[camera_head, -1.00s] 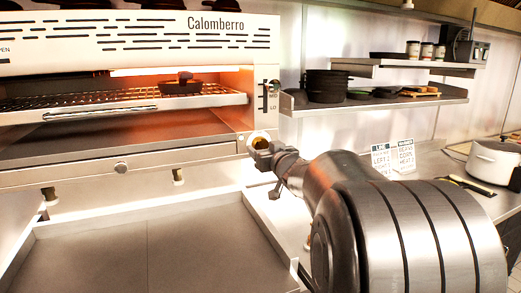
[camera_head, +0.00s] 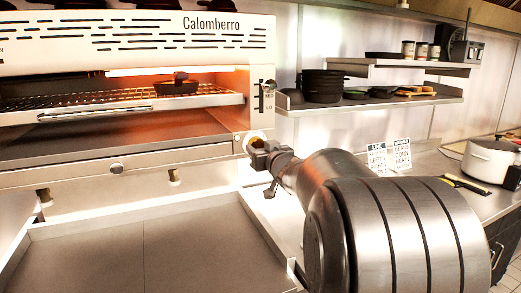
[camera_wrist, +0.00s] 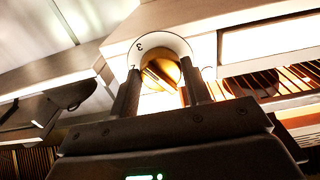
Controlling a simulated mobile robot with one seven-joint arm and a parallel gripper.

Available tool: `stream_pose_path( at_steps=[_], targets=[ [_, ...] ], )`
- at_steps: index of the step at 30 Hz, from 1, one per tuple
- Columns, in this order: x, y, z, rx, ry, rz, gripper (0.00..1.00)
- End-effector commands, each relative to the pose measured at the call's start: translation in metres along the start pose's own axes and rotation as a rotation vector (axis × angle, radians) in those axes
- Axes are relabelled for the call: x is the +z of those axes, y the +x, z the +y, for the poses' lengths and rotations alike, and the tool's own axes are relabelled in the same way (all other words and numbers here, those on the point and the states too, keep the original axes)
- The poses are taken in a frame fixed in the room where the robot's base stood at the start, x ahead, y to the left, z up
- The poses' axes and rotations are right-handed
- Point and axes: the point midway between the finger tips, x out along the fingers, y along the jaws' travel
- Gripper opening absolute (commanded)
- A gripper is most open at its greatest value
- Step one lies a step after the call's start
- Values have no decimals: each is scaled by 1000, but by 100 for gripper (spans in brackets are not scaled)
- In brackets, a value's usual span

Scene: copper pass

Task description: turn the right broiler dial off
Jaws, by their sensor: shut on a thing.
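The broiler (camera_head: 130,45) is a pale metal unit marked "Calomberro", at the left in the head view, with a glowing orange interior. Its right dial (camera_head: 253,138) is at the lower right corner of its front, mostly hidden by my gripper (camera_head: 259,147). In the wrist view the dial (camera_wrist: 160,73) is a brass-coloured knob on a round white plate with a "3" on it. My gripper's two fingers (camera_wrist: 162,80) stand on either side of the knob, shut on it. The knob's exact setting is hard to read.
A dark pan (camera_head: 176,86) sits on the broiler's rack (camera_head: 75,104). A slide control (camera_head: 263,95) is above the dial. A shelf (camera_head: 390,104) with dark pans is at the right. A white pot (camera_head: 490,160) stands on the right counter. A metal tray surface (camera_head: 130,255) lies below.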

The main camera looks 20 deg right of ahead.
Motion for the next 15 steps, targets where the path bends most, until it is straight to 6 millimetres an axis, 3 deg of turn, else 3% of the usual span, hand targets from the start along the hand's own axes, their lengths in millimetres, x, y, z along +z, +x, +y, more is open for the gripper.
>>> stream_pose_path(
  at_steps=[8,15],
  targets=[
    [0,0,0,0,-49,0,21],
    [0,0,0,0,-201,2,21]
  ],
)
